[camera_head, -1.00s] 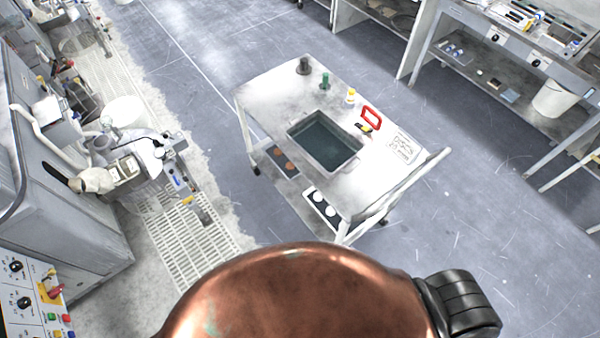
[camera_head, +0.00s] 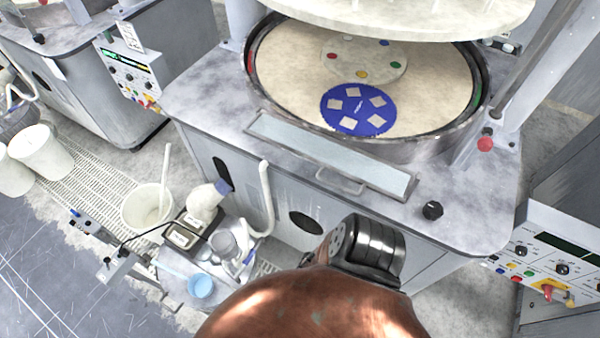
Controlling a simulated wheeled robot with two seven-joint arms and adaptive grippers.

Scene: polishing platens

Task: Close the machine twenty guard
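A grey polishing machine fills the upper middle, with a round platen (camera_head: 285,85) in a dark-rimmed basin. A long, clear, framed panel (camera_head: 290,148) with a handle (camera_head: 340,183) lies along the front edge of its top, in front of the basin; it looks like the guard. I cannot read a machine number, so I cannot tell if this is machine twenty. Neither of my grippers is in view. A copper-coloured part and a black joint of mine show at the bottom.
A blue disc (camera_head: 358,109) with pale squares lies on the platen, under a raised pale plate (camera_head: 400,15). A cart with bottles (camera_head: 205,200) and a white bucket (camera_head: 147,207) stand before the machine at left. A control panel (camera_head: 560,262) is at right. Open floor (camera_head: 40,270) lies at lower left.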

